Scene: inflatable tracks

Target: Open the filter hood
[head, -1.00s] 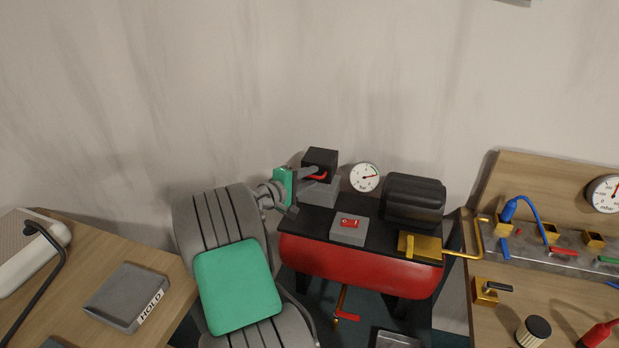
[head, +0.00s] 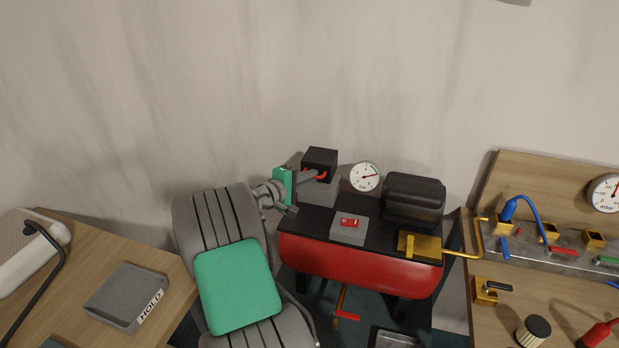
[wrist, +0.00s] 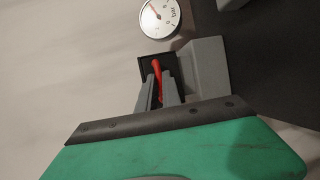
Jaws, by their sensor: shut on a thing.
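The filter hood (head: 320,160) is a black box with a red handle (head: 322,175) on its front. It sits on a grey block (head: 317,192) at the left end of the black compressor top. My gripper (head: 312,175) reaches it from the left. In the wrist view the two grey fingers (wrist: 160,88) are shut on the red handle (wrist: 157,68), and the dark hood (wrist: 146,66) lies just beyond. The fingers hide part of the handle. I see no clear gap between hood and block.
A pressure gauge (head: 365,176) stands close to the right of the hood. A grey box with a red switch (head: 349,222) and a black ribbed motor (head: 413,199) share the top of the red tank (head: 360,265). Wooden benches flank both sides; the wall is close behind.

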